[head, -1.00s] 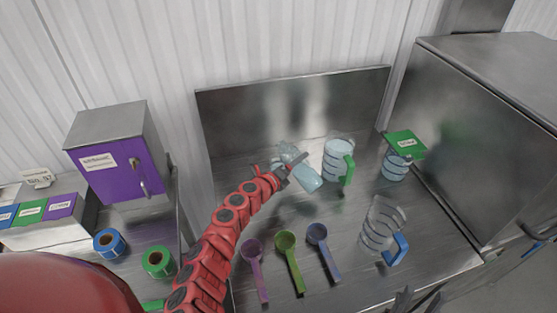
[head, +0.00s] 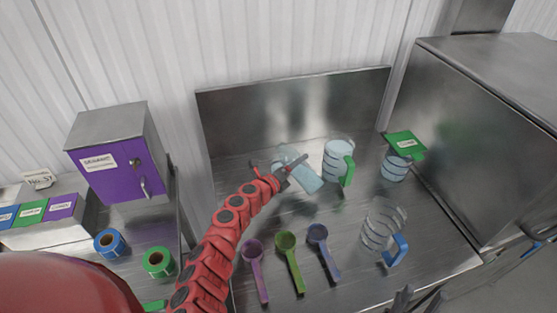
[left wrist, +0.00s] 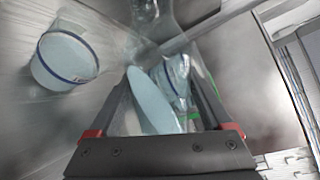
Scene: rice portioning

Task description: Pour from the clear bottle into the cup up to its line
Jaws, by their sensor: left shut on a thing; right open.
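My left gripper (head: 288,168) is shut on the clear bottle (head: 307,179), which holds pale blue contents and is steeply tilted. The bottle also shows between the fingers in the left wrist view (left wrist: 152,103). A clear cup with a dark blue line (left wrist: 66,58) stands at left in that view, with a pale blue surface inside close to the line. In the head view the cup is hard to make out behind the gripper and bottle. I cannot tell whether anything is flowing. My right gripper (head: 402,299) shows only its dark tips at the bottom edge, open and empty.
A green-handled jug (head: 337,158) stands just right of the bottle. Several scoops (head: 289,262) lie in front. A steel box (head: 485,125) bounds the right.

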